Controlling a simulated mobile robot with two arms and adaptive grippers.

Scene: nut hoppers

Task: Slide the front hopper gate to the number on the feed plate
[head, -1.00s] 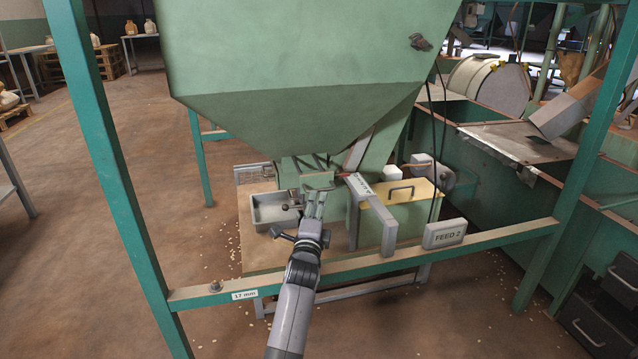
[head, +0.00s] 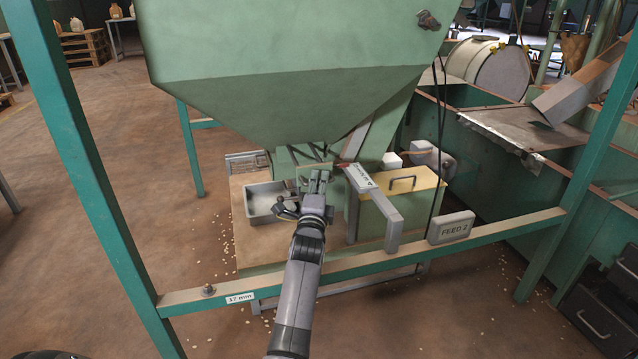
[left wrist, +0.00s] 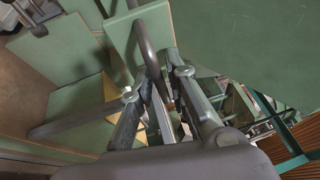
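The green hopper (head: 290,105) narrows to an outlet above a bench. In the left wrist view a curved grey handle (left wrist: 148,48) in front of a pale green plate (left wrist: 123,38) runs down between my open fingers (left wrist: 160,90). Contact with the fingers cannot be told. The gate's scale is too small or hidden to read. My right gripper is out of view.
A 17 mm label (head: 240,298) is on the front rail (head: 350,265), which my arm crosses over. A metal tray (head: 263,203) lies left of the gripper. Frame posts flank the hopper.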

